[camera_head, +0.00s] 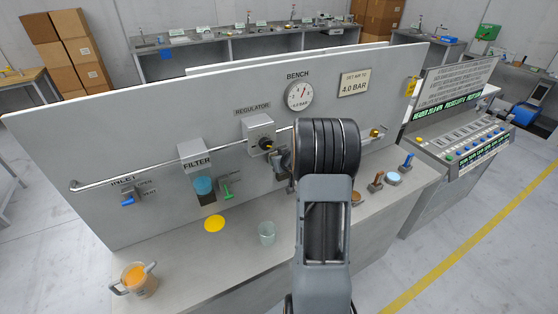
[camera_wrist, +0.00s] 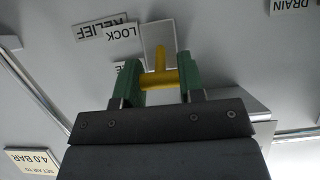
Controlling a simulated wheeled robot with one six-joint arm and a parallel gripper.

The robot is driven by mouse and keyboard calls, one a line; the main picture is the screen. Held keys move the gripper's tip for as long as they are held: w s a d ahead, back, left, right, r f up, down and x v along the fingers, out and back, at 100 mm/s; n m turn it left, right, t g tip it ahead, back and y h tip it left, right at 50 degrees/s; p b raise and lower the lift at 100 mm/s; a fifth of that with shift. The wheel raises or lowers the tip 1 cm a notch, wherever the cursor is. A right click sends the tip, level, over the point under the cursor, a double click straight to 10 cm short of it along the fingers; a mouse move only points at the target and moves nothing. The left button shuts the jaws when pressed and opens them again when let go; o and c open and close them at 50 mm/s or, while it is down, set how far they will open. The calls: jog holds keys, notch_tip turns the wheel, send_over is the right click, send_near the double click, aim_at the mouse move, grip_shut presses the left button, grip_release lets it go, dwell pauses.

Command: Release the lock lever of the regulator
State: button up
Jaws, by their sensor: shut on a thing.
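The yellow lock lever (camera_wrist: 159,64) stands against a grey plate (camera_wrist: 158,32) beside the LOCK label (camera_wrist: 121,32) in the wrist view. My gripper (camera_wrist: 159,80) has its green fingers on either side of the lever's yellow crossbar and is shut on it. A second label just below LOCK is mostly hidden by a finger. In the head view the grey regulator box (camera_head: 260,130) with its dark knob is on the bench panel. My arm covers the panel to its right, and the lever cannot be made out there.
The RELIEF label (camera_wrist: 102,25) and DRAIN label (camera_wrist: 293,4) are near the lever. The gauge (camera_head: 299,95) is above the regulator. The filter (camera_head: 202,180) is to its left. A clear cup (camera_head: 267,233) and an orange-filled jug (camera_head: 136,280) stand on the bench.

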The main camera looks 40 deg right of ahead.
jog(key=o, duration=0.9)
jog(key=shift+o, duration=0.2)
jog(key=v, duration=1.4)
jog(key=shift+w, duration=0.1)
jog(key=s+d+f+m+g+h, duration=0.25)
jog(key=s+g+h, duration=0.25)
jog(key=s+g, duration=0.25)
jog(key=s+a+r+n+y+b, duration=0.1)
jog(key=s+a+n+y+b, duration=0.1)
jog(key=a, duration=1.1)
jog(key=s+a+r+n+y+b, duration=0.2)
jog(key=s+a+y, duration=0.1)
jog(key=a, duration=1.1)
jog(key=shift+a+r+y, duration=0.15)
jog(key=shift+a+y, duration=0.1)
jog(key=shift+y, duration=0.55)
